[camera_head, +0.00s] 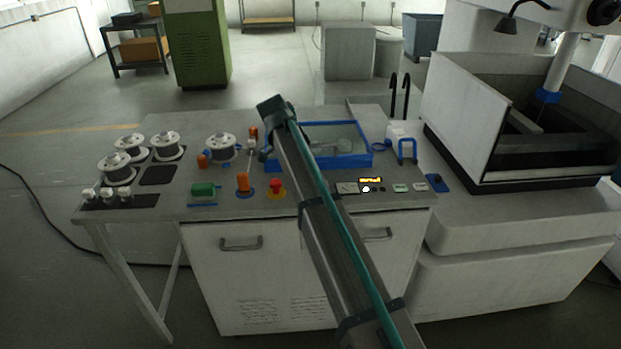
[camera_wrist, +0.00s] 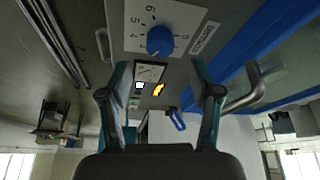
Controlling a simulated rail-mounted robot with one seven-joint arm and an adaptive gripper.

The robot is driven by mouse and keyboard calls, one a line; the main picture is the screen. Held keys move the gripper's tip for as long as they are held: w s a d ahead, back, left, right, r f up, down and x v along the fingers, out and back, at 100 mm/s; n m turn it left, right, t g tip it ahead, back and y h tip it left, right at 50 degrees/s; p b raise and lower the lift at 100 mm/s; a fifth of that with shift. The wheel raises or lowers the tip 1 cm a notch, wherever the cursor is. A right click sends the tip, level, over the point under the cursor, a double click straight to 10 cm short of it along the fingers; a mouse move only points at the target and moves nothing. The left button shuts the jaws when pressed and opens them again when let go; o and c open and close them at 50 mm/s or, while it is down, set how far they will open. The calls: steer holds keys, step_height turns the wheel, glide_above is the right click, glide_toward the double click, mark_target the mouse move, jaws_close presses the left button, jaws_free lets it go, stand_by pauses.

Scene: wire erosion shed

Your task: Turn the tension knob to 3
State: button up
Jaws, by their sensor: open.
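The tension knob (camera_wrist: 160,41) is a round blue knob on a white dial plate (camera_wrist: 185,14) with printed digits and a label. It shows in the wrist view at top centre, and I cannot make out which digit it points at. In the head view I cannot see the knob; my arm crosses that part of the bench. My gripper (camera_wrist: 160,78) is open and empty in the wrist view. Its two fingers stand apart to left and right, with the knob ahead of the gap and not between the fingertips.
A lit yellow display (camera_head: 370,180) sits on the bench panel near the front edge. A blue-rimmed tray (camera_head: 346,163) lies behind my arm. A red button (camera_head: 276,184), orange handle (camera_head: 243,182) and several spools (camera_head: 166,146) stand to the left. A machine tank (camera_head: 465,100) stands right.

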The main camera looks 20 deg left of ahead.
steer(key=v, duration=0.6)
stand_by(0.3)
steer(key=s+d+f+n+g, duration=0.2)
steer(key=s+d+f, duration=0.3)
steer(key=d+f, duration=0.8)
steer(key=s+d+f+n+g, duration=0.15)
steer(key=s+d+f, duration=0.45)
steer(key=d+f, duration=0.65)
steer(key=s+d+f+n+g, duration=0.1)
steer(key=s+d+f+n, duration=0.3)
steer(key=d+f, duration=0.9)
steer(key=s+d+f+g, duration=0.1)
steer(key=s+d+f, duration=0.1)
steer(key=s+f, duration=0.35)
steer(key=s+d+f+g+y, duration=0.1)
steer(key=s+d+f, duration=0.2)
steer(key=s+f, duration=0.25)
steer(key=s+d+f+g, duration=0.1)
steer(key=s+d+f, duration=0.1)
steer(key=s+f, duration=0.3)
steer(key=s+d+f+n+g+y, duration=0.1)
steer(key=s+d+f, duration=0.1)
steer(key=s, duration=0.7)
steer(key=s+d+f+n+g+y, duration=0.1)
steer(key=s+d+f, duration=0.1)
steer(key=s, duration=0.8)
steer(key=shift+d, duration=0.1)
